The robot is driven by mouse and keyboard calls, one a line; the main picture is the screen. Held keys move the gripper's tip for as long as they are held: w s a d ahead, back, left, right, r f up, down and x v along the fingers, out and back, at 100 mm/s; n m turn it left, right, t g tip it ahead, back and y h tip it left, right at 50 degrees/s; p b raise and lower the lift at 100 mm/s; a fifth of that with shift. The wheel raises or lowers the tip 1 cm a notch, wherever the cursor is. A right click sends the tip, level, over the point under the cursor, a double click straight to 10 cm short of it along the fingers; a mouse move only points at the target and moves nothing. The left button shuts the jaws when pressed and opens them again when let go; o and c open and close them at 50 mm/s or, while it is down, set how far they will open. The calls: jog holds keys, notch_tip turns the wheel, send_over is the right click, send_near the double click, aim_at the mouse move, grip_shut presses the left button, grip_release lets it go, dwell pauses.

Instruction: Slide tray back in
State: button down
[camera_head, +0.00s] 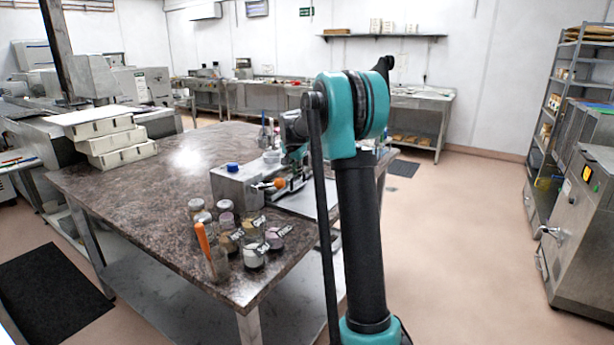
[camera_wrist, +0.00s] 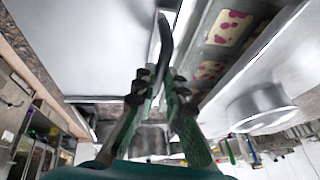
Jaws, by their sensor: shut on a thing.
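My gripper (camera_wrist: 157,88) is shut on a dark curved handle (camera_wrist: 164,45), which rises between its fingertips in the wrist view. A smooth grey flat surface (camera_wrist: 85,40) lies left of the handle. A grey tray-like holder (camera_wrist: 197,55) lies to the right, with white pieces bearing pink spots in it. I cannot tell which of these the handle joins. In the head view, my gripper (camera_head: 292,180) is low over the table's right end, partly behind my arm. A flat grey plate (camera_head: 312,200) shows beside it, largely covered by my arm.
A metal box (camera_head: 237,188) with a blue cap and an orange knob stands left of my gripper. Several labelled jars (camera_head: 253,257) and an orange-handled tool (camera_head: 203,240) stand at the table's front. White stacked boxes (camera_head: 118,155) are at its far left.

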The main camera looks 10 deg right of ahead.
jog(key=shift+w+a, duration=0.4)
jog(key=c, duration=1.6)
grip_release()
jog(key=shift+w+a, duration=0.1)
jog(key=shift+o, duration=0.2)
jog(key=v, duration=1.2)
